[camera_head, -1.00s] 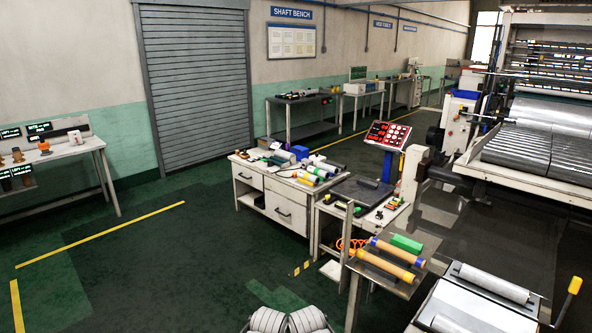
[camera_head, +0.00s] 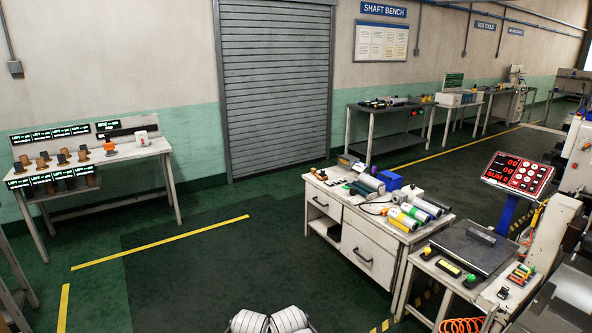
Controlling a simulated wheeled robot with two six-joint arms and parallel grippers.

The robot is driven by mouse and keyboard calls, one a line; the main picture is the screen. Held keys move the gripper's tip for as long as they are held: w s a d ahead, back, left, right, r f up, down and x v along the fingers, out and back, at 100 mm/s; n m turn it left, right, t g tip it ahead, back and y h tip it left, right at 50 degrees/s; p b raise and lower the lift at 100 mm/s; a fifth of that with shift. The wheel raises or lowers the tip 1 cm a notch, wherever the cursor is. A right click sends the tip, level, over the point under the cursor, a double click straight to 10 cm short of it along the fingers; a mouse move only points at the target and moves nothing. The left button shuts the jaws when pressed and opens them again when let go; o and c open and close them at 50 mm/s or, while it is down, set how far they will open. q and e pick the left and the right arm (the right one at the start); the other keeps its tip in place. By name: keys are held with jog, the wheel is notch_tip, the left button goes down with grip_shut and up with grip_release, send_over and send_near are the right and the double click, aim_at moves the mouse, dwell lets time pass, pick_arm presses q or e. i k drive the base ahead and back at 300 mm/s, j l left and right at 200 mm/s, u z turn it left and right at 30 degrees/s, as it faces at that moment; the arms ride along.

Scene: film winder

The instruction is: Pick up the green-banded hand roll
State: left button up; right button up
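Several hand rolls lie side by side on the top of the white drawer cabinet, near its right end. Behind these lie rolls with blue and dark ends (camera_head: 432,206). Neither of my grippers shows; only pale rounded parts of my own body appear at the bottom edge.
A bench with lit labels (camera_head: 120,155) is at far left. The green floor (camera_head: 215,275) between is clear.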

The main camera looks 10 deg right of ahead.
aim_at(422, 216)
jog(key=i+z, duration=0.1)
jog(key=i, duration=0.55)
jog(key=i+j+z, duration=0.15)
jog(key=i, duration=0.45)
jog(key=i+z, duration=0.1)
jog(key=i, duration=0.5)
jog(key=i+l+z, duration=0.15)
jog(key=i, duration=0.25)
jog(key=i+l+z, duration=0.15)
jog(key=i, duration=0.3)
jog(key=i+l+z, duration=0.1)
jog(key=i, duration=0.3)
jog(key=i+l+u, duration=0.1)
jog(key=l, duration=0.25)
jog(key=i+l, duration=0.35)
jog(key=i+l+u, duration=0.15)
jog(key=l, duration=0.2)
